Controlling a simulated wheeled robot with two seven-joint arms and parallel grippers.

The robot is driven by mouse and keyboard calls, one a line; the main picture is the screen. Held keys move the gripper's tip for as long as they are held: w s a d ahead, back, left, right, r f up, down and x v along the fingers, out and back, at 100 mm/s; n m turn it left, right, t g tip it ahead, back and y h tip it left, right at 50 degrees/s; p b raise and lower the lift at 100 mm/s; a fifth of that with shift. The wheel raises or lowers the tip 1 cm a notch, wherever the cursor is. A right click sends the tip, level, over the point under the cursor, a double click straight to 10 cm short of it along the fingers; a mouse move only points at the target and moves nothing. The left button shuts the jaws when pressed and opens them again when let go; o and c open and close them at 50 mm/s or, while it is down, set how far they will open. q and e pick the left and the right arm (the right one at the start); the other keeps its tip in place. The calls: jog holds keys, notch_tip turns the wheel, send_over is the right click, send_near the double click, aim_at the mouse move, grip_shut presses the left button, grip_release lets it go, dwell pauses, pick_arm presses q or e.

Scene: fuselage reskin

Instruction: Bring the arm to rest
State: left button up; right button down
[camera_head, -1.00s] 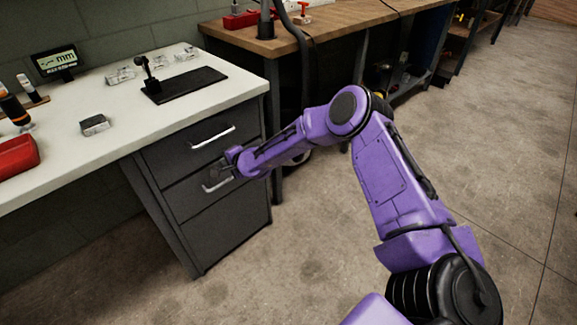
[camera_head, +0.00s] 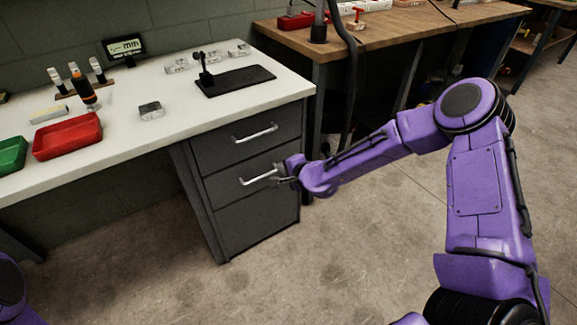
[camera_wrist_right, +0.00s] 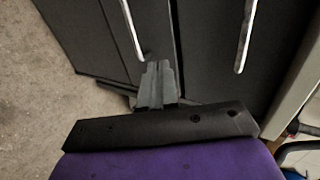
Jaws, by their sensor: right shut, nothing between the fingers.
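My right gripper (camera_head: 279,175) is at the end of the purple right arm, in front of the grey drawer cabinet (camera_head: 250,215). It is beside the right end of the middle drawer's handle (camera_head: 257,178); I cannot tell whether they touch. In the right wrist view the dark fingers (camera_wrist_right: 157,75) are together with nothing between them. Two bright handles on the dark drawer fronts lie ahead of them, one near the fingertips. The drawers look closed. My left gripper is not in view.
The white bench (camera_head: 190,115) above the drawers carries a red tray (camera_head: 68,137), a green tray (camera_head: 10,155), a black stand (camera_head: 235,80) and a display (camera_head: 124,47). A wooden bench (camera_head: 385,25) stands behind my arm. The concrete floor (camera_head: 370,235) is open.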

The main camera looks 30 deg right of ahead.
jog(key=s+d+f+n+g+h, duration=0.1)
jog(key=s+f+n+g+h, duration=0.15)
jog(key=s+f, duration=0.7)
jog(key=s+f+n+g+h, duration=0.1)
jog(key=s+f+n+g, duration=0.2)
jog(key=s, duration=1.3)
jog(key=s+d+f+n+g+h, duration=0.1)
jog(key=s+f+n+g, duration=0.3)
jog(key=s, duration=0.8)
notch_tip(320, 180, up, 10)
jog(key=s+p, duration=0.2)
jog(key=p, duration=1)
jog(key=shift+s+a+t, duration=0.15)
jog(key=shift+t, duration=0.2)
jog(key=shift+r+n, duration=0.1)
jog(key=shift+n, duration=0.15)
